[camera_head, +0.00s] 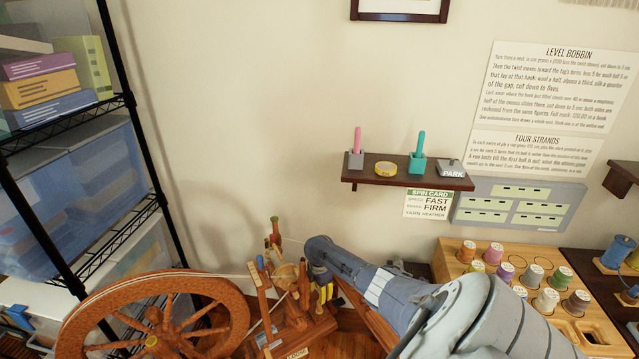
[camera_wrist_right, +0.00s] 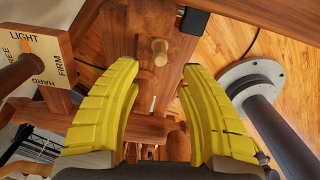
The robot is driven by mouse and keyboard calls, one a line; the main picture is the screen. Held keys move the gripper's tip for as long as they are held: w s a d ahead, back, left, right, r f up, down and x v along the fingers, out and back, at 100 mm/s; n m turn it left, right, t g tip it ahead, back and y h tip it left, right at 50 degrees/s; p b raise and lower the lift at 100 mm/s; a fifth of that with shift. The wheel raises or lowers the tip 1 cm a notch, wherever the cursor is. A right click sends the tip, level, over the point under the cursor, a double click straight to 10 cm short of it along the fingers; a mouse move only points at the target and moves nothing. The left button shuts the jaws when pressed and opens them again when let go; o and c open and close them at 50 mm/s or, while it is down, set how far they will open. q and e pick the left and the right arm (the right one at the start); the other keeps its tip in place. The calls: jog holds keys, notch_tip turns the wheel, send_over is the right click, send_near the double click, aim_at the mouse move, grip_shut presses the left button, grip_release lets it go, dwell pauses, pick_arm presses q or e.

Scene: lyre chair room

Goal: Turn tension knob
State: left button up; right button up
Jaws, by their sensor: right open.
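The spinning wheel (camera_head: 150,312) stands at the lower left to middle of the head view. In the wrist view a small round wooden peg (camera_wrist_right: 159,52), possibly the tension knob, stands out from a wooden part, ahead of and between my fingertips. A pale label plate (camera_wrist_right: 40,57) reading LIGHT, FREE, FIRM and HARD is at the left, partly covered by a dark wooden rod (camera_wrist_right: 18,75). My right gripper (camera_wrist_right: 158,70) is open, its yellow fingers apart and empty, with no clear contact on the peg. It reaches the wheel's upright parts in the head view (camera_head: 322,284). My left gripper is out of view.
A wall shelf (camera_head: 390,180) holds pens in holders and a yellow tape roll. A spin card (camera_head: 428,204) below reads FAST, FIRM. A wooden rack (camera_head: 450,262) of bobbins stands right of my arm. A wire shelf (camera_head: 100,265) stands left. A grey round base (camera_wrist_right: 250,78) is right of my fingers.

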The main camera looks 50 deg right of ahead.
aim_at(319, 307)
jog(key=shift+f, duration=2.65)
grip_shut()
